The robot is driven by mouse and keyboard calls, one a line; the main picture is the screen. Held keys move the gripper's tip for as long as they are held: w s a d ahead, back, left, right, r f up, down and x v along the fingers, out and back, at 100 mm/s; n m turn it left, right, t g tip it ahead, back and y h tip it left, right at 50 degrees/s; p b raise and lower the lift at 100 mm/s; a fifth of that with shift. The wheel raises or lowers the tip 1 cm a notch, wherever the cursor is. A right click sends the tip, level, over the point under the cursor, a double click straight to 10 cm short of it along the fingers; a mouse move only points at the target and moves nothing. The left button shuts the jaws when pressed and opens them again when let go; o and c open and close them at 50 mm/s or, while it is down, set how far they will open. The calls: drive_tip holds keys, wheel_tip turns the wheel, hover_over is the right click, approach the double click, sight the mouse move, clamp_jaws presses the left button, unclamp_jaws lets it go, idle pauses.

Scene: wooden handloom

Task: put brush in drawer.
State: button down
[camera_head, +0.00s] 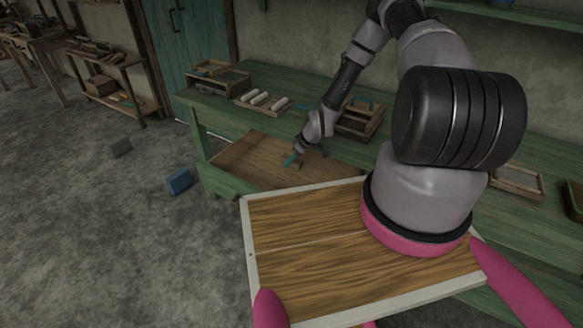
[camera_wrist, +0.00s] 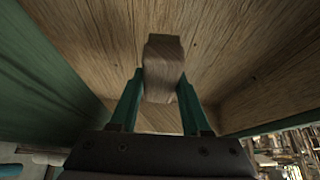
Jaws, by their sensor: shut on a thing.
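A wide wooden drawer (camera_head: 240,158) is pulled out from the green bench, showing its brown floor. My gripper (camera_head: 289,160) points down into the drawer, over its inner part. In the wrist view, the teal fingers of my gripper (camera_wrist: 161,95) are shut on a brown wooden block-like piece, which I take for the brush (camera_wrist: 163,65). No bristles show. Wooden boards fill the background around it. I cannot tell whether the brush touches the drawer floor.
The green bench top (camera_head: 420,150) carries an open wooden box (camera_head: 220,77), a tray of pale rolls (camera_head: 262,101) and a divided tray (camera_head: 360,121) close to my arm.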

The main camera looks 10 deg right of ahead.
sight(292, 167)
drive_tip(key=shift+f, duration=1.95)
drive_tip(key=shift+f, duration=0.15)
drive_tip(key=c, duration=0.7)
unclamp_jaws()
drive_tip(key=shift+o, duration=0.2)
drive_tip(key=v, duration=1.2)
drive_tip(key=shift+s, duration=0.1)
